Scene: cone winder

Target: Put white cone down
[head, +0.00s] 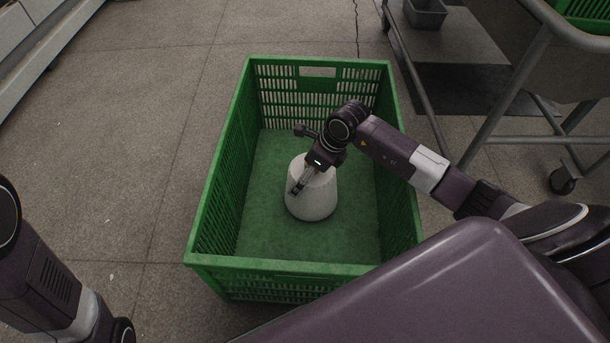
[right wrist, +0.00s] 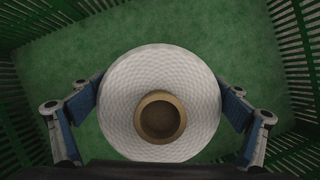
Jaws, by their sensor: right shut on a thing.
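The white cone (head: 316,203) is inside the green crate (head: 290,265), upright, near the middle of the crate floor. I cannot tell whether its base touches the floor. My right gripper (head: 304,181) reaches down into the crate and is shut on the cone near its top. In the right wrist view the cone (right wrist: 192,75) is seen from above with its brown tube core, and the fingers (right wrist: 160,104) lie on both sides of it. My left arm shows at the lower left, but its gripper is out of view.
The crate floor (head: 265,215) around the cone is empty. The slatted crate walls stand close on all sides. The concrete floor at left is clear.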

